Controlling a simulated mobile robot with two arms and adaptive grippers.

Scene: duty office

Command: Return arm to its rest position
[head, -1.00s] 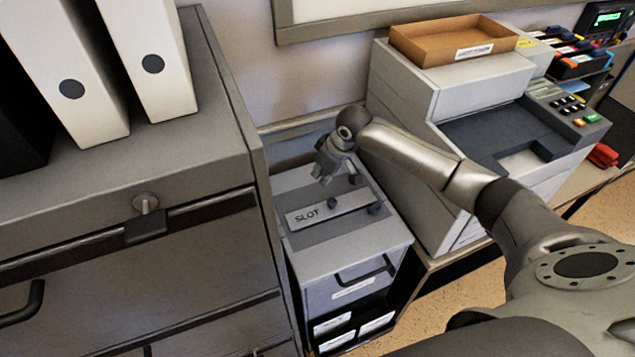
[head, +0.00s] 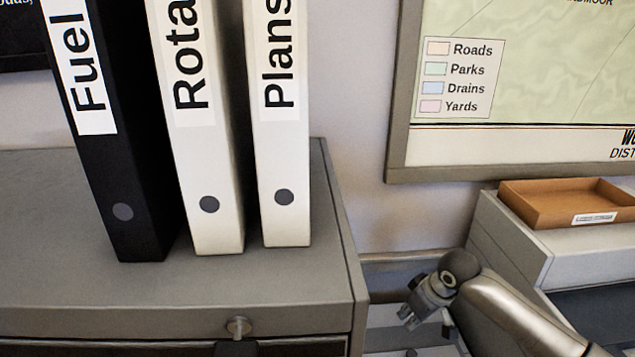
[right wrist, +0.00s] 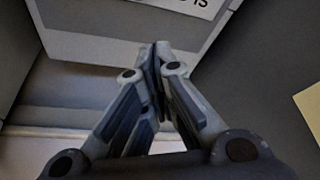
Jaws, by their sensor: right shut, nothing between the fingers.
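My right arm (head: 515,315) comes in from the lower right in the head view. Its gripper (head: 408,318) hangs above the low grey unit between the cabinet and the printer. In the right wrist view the fingers of my right gripper (right wrist: 155,50) meet at the tips, with nothing between them. A pale panel with partly cut-off lettering (right wrist: 130,30) shows beyond the fingertips. My left gripper is not in view.
A grey cabinet (head: 290,285) with a key in its lock (head: 238,326) stands left of the gripper. Black (head: 135,200) and white binders (head: 205,170) stand on it. A brown tray (head: 560,205) sits on the printer (head: 510,240) at right. A framed map (head: 520,60) hangs behind.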

